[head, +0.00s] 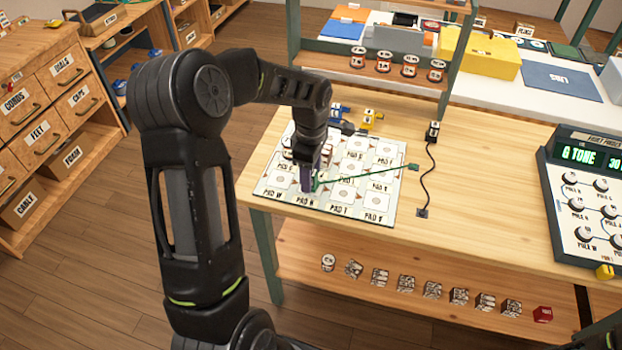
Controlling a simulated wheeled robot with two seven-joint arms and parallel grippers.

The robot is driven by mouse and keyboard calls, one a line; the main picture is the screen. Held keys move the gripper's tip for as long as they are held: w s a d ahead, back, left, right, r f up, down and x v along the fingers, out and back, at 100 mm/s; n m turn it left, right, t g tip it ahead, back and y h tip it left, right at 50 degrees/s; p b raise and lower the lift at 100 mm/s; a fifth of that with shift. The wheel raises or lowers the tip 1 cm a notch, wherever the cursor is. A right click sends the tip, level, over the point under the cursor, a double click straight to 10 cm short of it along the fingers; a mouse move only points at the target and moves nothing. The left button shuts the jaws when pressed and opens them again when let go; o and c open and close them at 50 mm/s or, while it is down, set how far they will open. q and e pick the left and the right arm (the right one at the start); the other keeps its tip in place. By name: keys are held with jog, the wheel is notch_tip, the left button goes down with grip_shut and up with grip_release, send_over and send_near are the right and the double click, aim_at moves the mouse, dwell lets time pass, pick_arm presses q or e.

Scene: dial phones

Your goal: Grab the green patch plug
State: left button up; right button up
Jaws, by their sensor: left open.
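A thin green cord (365,175) runs across the white pad board (268,190). One end is a small dark green piece (413,167) at the board's right edge. The other end goes to a green piece (317,184) right beside my left gripper (309,181). My left gripper is open and points down over the front part of the board, near the pads labelled PAD W and PAD T. Its fingers partly hide the green end there, and I cannot tell whether they touch it. My right gripper is not in view.
A black cord (434,170) with dark ends lies right of the board. A tone panel (590,200) stands at the right. Several small parts line the lower shelf (400,308). The table between board and panel is mostly clear.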

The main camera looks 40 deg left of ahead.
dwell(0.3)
pick_arm(q)
grip_shut()
dwell(0.4)
